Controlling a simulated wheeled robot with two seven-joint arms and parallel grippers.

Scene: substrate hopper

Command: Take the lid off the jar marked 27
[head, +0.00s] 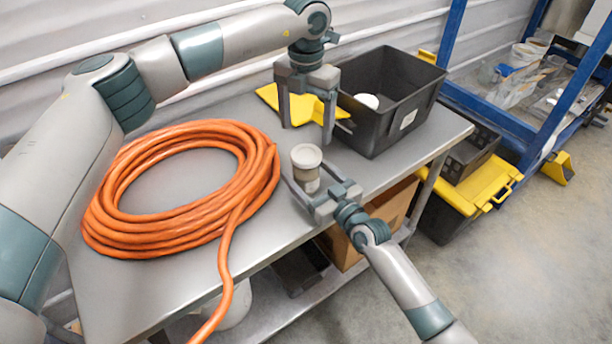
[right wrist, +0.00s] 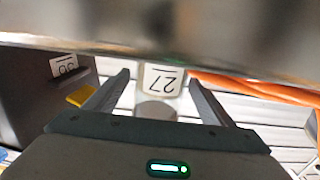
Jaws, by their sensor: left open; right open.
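The jar marked 27 (head: 307,179) stands upright near the front edge of the metal table, with a pale grey lid (head: 306,156) on top. Its label (right wrist: 164,81) shows upside down in the right wrist view, where the lid (right wrist: 155,111) lies below it. My right gripper (head: 305,173) is open, with one finger on each side of the jar; I cannot tell whether they touch it. My left gripper (head: 306,133) is open and empty, its fingers pointing down, just behind and above the lid in the head view.
A coiled orange hose (head: 180,190) fills the table's left part and hangs over the front edge. A black bin (head: 390,126) holding a white round thing (head: 367,101) stands at the back right. A yellow object (head: 300,105) lies behind my left gripper.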

